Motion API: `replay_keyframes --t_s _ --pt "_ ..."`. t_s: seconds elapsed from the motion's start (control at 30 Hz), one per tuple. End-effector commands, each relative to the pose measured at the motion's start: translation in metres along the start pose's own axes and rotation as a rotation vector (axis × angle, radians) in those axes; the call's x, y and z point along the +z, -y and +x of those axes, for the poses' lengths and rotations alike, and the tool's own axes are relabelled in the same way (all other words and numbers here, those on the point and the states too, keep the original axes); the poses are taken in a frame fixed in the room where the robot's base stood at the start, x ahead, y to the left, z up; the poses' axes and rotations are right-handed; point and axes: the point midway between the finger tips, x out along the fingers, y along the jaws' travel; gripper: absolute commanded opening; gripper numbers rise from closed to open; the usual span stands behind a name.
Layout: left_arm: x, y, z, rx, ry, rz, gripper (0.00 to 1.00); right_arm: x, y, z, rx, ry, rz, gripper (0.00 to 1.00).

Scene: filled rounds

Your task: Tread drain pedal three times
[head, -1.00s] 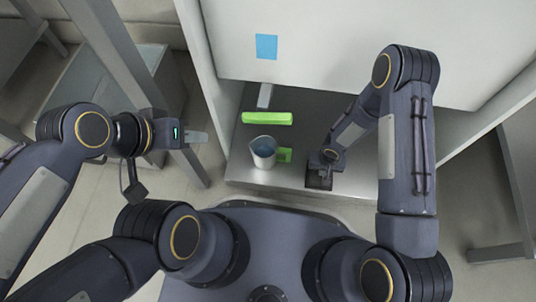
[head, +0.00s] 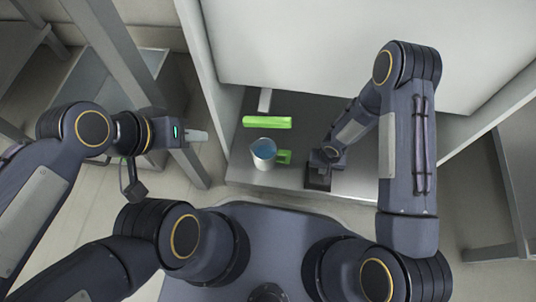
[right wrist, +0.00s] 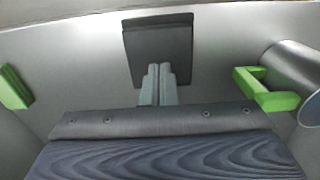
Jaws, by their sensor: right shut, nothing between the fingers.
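The dark square drain pedal (head: 318,183) is at the front edge of the grey metal counter. It also shows as a dark pad (right wrist: 158,40) in the right wrist view. My right gripper (head: 321,164) is at the pedal, pointing down, with its fingers together and empty. In the right wrist view the fingertips (right wrist: 158,72) overlap the pad's near edge; I cannot tell whether they touch it. My left gripper (head: 205,136) is off to the left, away from the counter; its finger gap is not clear.
A pitcher (head: 264,162) with blue inside and a green handle (head: 284,157) stands left of the pedal. A green bar (head: 267,122) lies behind it, near a grey spout-like piece (head: 265,100). A white panel (head: 350,55) closes off the back, with side walls.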

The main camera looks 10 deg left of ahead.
Motion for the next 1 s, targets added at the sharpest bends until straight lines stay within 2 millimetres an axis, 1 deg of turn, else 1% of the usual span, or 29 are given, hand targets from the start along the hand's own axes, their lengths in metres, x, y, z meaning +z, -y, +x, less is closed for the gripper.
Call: replay_keyframes --t_s 0.03,0.4,1.0 --pt "-0.002 -0.002 -0.004 0.000 0.000 0.000 0.36 0.000 0.000 -0.007 0.000 0.000 0.000 0.00" --pt "-0.009 -0.008 -0.018 0.000 0.000 0.000 0.36 0.000 0.000 -0.034 0.000 0.001 0.000 0.00" --pt "-0.009 -0.008 -0.018 0.000 0.000 0.000 0.36 0.000 0.000 -0.036 0.000 0.001 0.000 0.00"
